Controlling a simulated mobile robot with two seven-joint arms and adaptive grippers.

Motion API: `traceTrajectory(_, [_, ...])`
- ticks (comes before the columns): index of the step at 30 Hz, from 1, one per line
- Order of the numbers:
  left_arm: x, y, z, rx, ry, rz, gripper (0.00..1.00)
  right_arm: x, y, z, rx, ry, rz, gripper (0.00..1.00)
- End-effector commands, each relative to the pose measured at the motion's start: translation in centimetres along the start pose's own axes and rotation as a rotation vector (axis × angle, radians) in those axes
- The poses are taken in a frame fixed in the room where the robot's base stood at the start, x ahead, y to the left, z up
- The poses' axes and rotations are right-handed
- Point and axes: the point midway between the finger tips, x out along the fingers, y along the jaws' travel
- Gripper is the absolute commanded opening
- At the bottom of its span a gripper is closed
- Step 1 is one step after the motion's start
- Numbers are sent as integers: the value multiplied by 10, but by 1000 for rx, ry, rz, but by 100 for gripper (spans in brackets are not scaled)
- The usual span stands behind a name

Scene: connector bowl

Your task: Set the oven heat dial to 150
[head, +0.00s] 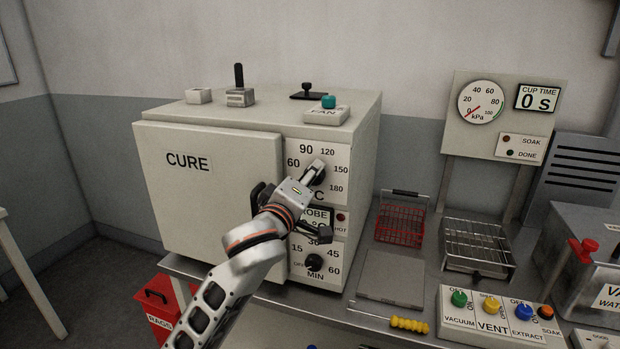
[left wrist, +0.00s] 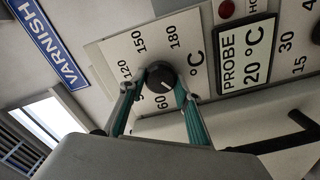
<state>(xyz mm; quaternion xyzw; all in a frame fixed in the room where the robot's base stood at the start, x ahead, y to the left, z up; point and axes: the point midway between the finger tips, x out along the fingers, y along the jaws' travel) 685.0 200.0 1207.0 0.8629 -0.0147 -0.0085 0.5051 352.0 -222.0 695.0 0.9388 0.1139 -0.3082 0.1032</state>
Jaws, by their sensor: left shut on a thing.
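The oven (head: 209,190) marked CURE has a control panel on its right front. Its black heat dial (head: 318,176) sits among the numbers 60, 90, 120, 150 and 180, above the °C mark. My left gripper (head: 311,176) reaches up to it from below left and covers part of it. In the left wrist view the dial (left wrist: 160,76) sits between the two green-padded fingers, which are shut on its sides. Which number the dial's pointer faces is too small to tell. My right gripper is in neither view.
The probe display (left wrist: 246,58) reads 20 °C; below it in the head view is the minute dial (head: 314,262). A red wire basket (head: 401,222), a wire rack (head: 478,246) and a switch box (head: 495,318) stand right of the oven. A red rag bin (head: 160,318) is below.

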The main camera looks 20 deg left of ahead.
Motion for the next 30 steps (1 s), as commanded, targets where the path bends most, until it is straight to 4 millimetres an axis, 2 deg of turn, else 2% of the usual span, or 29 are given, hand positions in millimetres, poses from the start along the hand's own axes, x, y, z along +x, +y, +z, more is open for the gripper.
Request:
traceTrajectory(11, [0, 0, 0, 107, -1, -1, 11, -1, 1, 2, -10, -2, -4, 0])
traceTrajectory(30, [0, 2, 1, 686, -1, -2, 11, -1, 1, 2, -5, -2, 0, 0])
